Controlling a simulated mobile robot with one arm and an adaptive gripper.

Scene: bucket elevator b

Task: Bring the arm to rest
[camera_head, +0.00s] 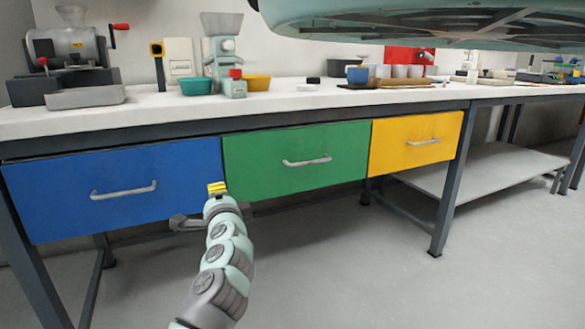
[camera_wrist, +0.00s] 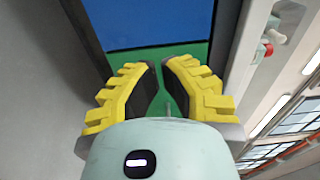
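My gripper (camera_head: 217,188) is in front of the drawers, near the seam between the blue drawer (camera_head: 120,190) and the green drawer (camera_head: 297,158). My arm reaches up to it from the bottom of the head view. In the wrist view, its two yellow fingers with dark pads (camera_wrist: 160,66) stand apart with a gap between them. The gap is narrow at the tips. Nothing is held between them; green shows through the gap. Whether the gripper touches a drawer front cannot be told.
All drawers, including the yellow one (camera_head: 417,141), look shut. The white worktop (camera_head: 300,98) above carries a grinder (camera_head: 68,48), a teal bowl (camera_head: 196,86), a yellow bowl (camera_head: 257,82) and a blue cup (camera_head: 357,75). Grey floor (camera_head: 350,270) is clear at the front right.

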